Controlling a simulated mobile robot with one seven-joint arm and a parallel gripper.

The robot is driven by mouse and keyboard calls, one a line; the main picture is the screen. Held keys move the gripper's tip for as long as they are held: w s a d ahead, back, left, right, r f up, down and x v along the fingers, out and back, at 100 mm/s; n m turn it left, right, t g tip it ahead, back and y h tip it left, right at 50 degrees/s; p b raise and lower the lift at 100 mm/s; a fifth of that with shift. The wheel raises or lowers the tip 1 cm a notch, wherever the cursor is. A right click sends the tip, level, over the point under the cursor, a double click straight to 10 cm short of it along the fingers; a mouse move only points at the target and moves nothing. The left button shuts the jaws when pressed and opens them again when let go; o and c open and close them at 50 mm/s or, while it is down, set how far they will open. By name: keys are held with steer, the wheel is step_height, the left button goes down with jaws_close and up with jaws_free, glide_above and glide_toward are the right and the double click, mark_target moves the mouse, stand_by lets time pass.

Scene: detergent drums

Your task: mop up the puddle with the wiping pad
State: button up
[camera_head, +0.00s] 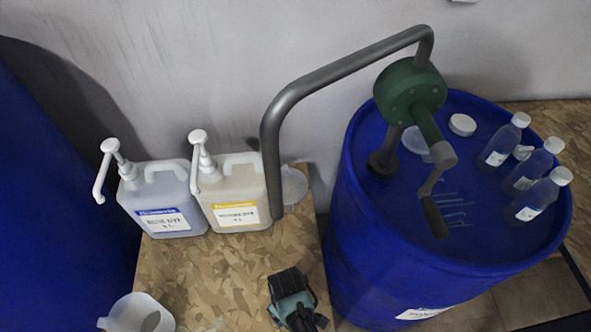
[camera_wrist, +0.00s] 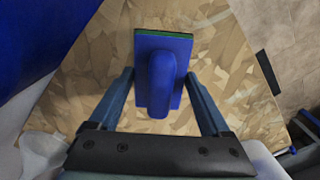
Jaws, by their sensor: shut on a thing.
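The wiping pad (camera_wrist: 143,45) is a blue rectangular block with a thin green edge and a raised blue handle (camera_wrist: 162,82). It shows in the wrist view above the wood-chip board. My gripper (camera_wrist: 160,74) has a finger on each side of the pad and is shut on it. Small gaps seem to show beside the handle, so the exact contact is unclear. In the head view my gripper (camera_head: 293,302) is low in the middle over the board, and the pad is not clear there.
A blue drum (camera_head: 345,250) with a green hand pump (camera_head: 408,90) stands right; several bottles (camera_head: 525,180) and a white cap (camera_head: 462,125) are on top. Two pump jugs (camera_head: 160,200) (camera_head: 235,195) stand at the board's back. A white container (camera_head: 137,313) is front left.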

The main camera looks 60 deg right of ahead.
step_height(320, 180, up, 4)
steer(key=p, duration=0.3)
steer(key=shift+r, duration=0.15)
steer(key=shift+w, duration=0.2)
stand_by(0.3)
